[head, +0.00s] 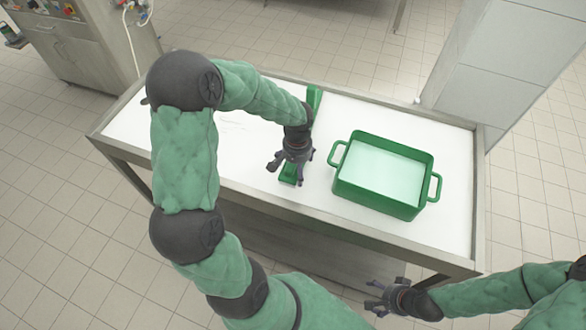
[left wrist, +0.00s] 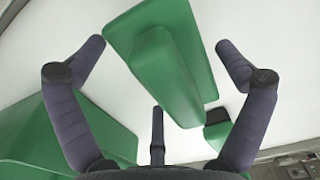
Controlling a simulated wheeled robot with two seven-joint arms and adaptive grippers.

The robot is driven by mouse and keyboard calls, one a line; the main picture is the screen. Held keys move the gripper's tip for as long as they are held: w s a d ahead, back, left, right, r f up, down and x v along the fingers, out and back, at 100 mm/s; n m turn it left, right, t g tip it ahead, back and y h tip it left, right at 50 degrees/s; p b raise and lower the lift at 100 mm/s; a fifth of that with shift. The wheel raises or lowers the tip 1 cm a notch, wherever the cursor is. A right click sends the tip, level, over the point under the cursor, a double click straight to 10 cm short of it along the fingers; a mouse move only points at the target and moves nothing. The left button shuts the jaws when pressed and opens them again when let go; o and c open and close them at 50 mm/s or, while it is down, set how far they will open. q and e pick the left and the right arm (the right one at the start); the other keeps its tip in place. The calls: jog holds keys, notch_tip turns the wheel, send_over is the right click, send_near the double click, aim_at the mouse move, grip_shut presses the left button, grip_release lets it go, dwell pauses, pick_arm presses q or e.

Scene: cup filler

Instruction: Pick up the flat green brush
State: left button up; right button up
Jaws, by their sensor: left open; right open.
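The flat green brush (left wrist: 172,62) lies on the white table top, long and flat with a raised block on its upper face. It shows between the spread fingers of my left gripper (left wrist: 160,75) in the left wrist view, with no contact visible. In the head view my left gripper (head: 288,163) is open above the table and hides most of the brush; a green end (head: 288,174) shows just below the fingers. My right gripper (head: 378,299) is open and empty, off the table's front edge.
A green two-handled crate (head: 383,202) with a pale inside stands right of my left gripper. Another green piece (head: 314,97) lies near the back edge of the white table (head: 235,135). The table's left and far-right parts are clear.

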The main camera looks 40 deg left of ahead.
pick_arm(q)
jog(key=shift+r, duration=0.1)
jog(key=c, duration=1.2)
jog(key=shift+r, duration=0.1)
jog(key=shift+r+p, duration=0.35)
jog(key=shift+r, duration=0.25)
jog(key=s+r+p, duration=0.1)
jog(key=r, duration=0.1)
jog(key=s+a+r+p, duration=0.1)
jog(key=s+r, duration=0.1)
jog(key=r, duration=0.1)
jog(key=s+a+r+p, duration=0.1)
jog(key=r, duration=0.2)
jog(key=shift+s+a, duration=0.1)
jog(key=shift+s, duration=0.05)
jog(key=shift+s+a+r+p, duration=0.3)
jog(key=shift+s+a+r, duration=0.35)
jog(key=shift+s, duration=0.75)
jog(key=shift+s+a+r+p, duration=0.3)
jog(key=shift+s+a+r, duration=0.3)
jog(key=shift+s, duration=0.8)
jog(key=shift+s+a+r+p, duration=0.3)
jog(key=shift+s+a+r, duration=0.3)
jog(key=shift+s, duration=0.8)
